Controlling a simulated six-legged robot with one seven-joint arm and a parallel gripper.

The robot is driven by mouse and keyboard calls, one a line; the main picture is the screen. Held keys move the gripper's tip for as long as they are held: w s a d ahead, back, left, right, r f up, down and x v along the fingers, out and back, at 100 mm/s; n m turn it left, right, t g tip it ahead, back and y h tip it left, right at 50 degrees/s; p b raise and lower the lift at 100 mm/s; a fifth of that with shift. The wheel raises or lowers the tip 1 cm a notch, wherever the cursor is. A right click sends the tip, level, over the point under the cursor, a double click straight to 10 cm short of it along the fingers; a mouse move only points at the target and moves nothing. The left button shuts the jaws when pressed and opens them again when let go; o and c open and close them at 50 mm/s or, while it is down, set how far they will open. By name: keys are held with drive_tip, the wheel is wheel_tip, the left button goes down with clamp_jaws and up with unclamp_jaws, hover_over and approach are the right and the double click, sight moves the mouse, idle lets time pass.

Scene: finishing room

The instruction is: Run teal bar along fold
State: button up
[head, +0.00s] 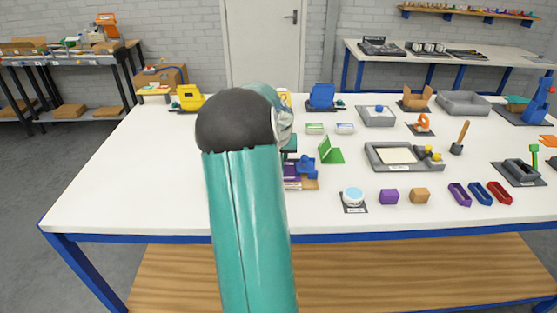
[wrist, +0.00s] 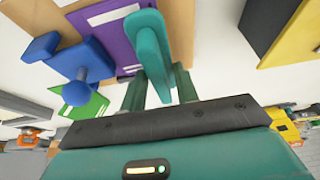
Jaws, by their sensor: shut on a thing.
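My gripper (wrist: 160,85) is shut on the teal bar (wrist: 150,42), which stands out between its fingers in the wrist view. The bar overlaps the right part of a purple sheet (wrist: 98,22) with a white label; whether they touch I cannot tell. The sheet lies on a tan board (wrist: 68,38), beside a blue block with a round knob (wrist: 78,92). In the head view the purple sheet (head: 291,184) and blue block (head: 304,166) show just right of my arm. My arm hides most of the gripper there, and the fold line is not clear.
A green folded card (head: 331,151) stands right of the blue block. A round white-and-blue pot (head: 352,196) and purple block (head: 389,196) are near the front edge. A grey tray (head: 400,157) is further right.

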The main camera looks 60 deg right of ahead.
drive_tip(key=shift+r, duration=2.7)
drive_tip(key=shift+r, duration=0.1)
